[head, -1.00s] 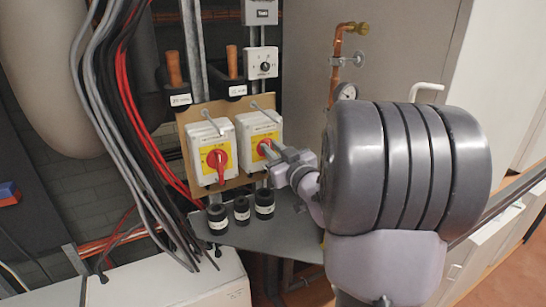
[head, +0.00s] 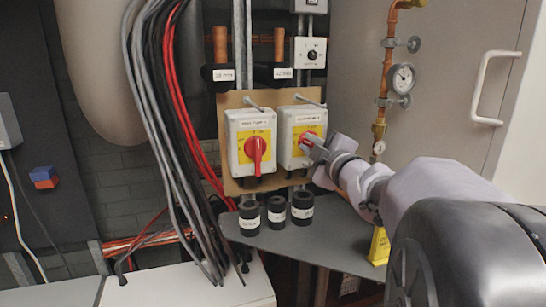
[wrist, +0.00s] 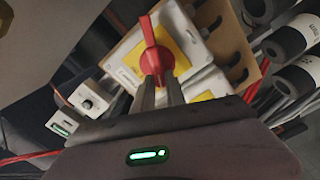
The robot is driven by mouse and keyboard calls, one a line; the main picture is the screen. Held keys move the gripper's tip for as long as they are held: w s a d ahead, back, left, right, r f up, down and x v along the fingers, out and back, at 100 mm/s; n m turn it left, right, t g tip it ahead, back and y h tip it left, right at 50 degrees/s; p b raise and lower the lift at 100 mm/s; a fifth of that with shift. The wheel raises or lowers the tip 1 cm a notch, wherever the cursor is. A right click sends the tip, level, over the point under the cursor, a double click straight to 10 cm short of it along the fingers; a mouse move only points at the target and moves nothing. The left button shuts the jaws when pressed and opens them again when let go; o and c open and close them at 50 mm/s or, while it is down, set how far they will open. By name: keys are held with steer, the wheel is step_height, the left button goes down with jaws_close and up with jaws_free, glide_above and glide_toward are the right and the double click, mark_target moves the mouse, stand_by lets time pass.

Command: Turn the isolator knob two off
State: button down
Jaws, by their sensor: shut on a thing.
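The right isolator (head: 293,158) is a white box with a yellow plate and a red knob (head: 304,139). It stands beside the left isolator (head: 240,170), whose red knob (head: 257,153) points upright. My gripper (head: 314,148) reaches the right isolator from the right and partly hides its knob. In the wrist view my gripper (wrist: 158,87) has its two fingers closed on the lower part of the red knob (wrist: 152,36), over the yellow plate (wrist: 173,42). The box looks tilted in that view. The knob's markings are too small to read.
Several black cylinders with white labels (head: 276,211) stand on a grey shelf (head: 320,242) below the isolators. Grey, black and red cables (head: 165,120) hang on the left. A copper pipe with a gauge (head: 402,77) and a grey cabinet (head: 450,45) are on the right.

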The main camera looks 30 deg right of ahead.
steer(key=n+b, duration=0.2)
steer(key=f+n+b, duration=0.1)
steer(key=n+b, duration=0.1)
steer(key=n, duration=0.1)
steer(key=shift+a, duration=0.1)
steer(key=shift+b, duration=0.3)
stand_by(0.4)
steer(key=c, duration=1.4)
jaws_free()
steer(key=shift+r, duration=0.1)
steer(key=shift+o, duration=0.2)
steer(key=shift+a, duration=0.1)
